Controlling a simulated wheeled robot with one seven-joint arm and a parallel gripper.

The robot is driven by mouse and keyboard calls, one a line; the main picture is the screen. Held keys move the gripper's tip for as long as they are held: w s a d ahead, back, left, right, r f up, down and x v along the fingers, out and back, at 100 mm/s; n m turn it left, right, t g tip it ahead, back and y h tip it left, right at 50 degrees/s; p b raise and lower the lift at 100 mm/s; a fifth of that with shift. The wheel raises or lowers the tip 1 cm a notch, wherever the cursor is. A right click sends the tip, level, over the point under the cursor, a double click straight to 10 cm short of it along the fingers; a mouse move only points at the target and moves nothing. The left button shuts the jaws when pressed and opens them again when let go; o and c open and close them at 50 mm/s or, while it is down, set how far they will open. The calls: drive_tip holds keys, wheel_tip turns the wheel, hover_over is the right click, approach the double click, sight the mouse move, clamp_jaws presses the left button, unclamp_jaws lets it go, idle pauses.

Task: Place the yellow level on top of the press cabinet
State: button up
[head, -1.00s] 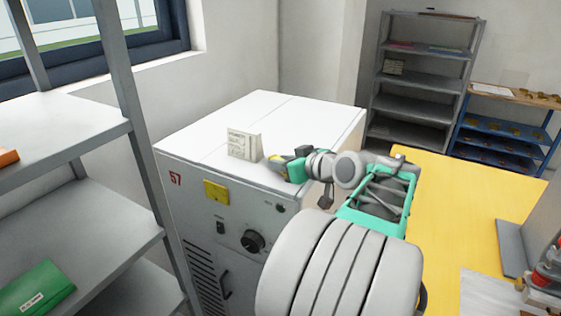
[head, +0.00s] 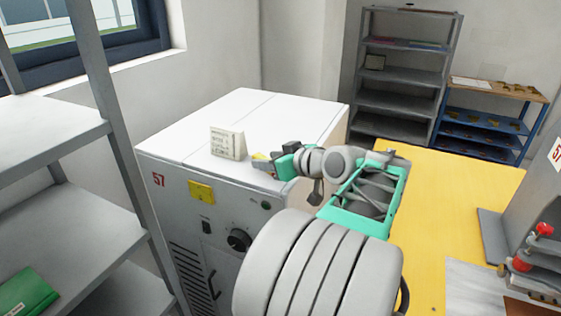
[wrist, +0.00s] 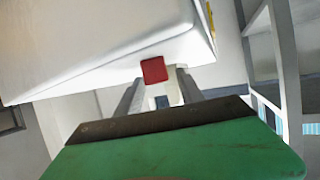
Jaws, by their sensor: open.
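The press cabinet (head: 180,145) is a large pale box with a white top and a grey front marked 57. My gripper (head: 268,162) is over its front right top edge. A small yellow piece (head: 260,158), apparently the yellow level, shows at my gripper's tip. Most of it is hidden, and I cannot tell whether it rests on the top. In the wrist view a red square face (wrist: 154,70) shows by the spread grey fingers, in front of the white cabinet (wrist: 90,45); it may be the level's end. The jaws are open.
A small cream block with writing (head: 228,143) stands on the cabinet top just left of my gripper. The back of the top is clear. A grey shelf (head: 60,165) stands close at left. A yellow surface (head: 450,195) lies at right, with shelving (head: 400,75) behind.

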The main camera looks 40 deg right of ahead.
drive_tip(key=v, duration=1)
drive_tip(key=shift+s, duration=0.3)
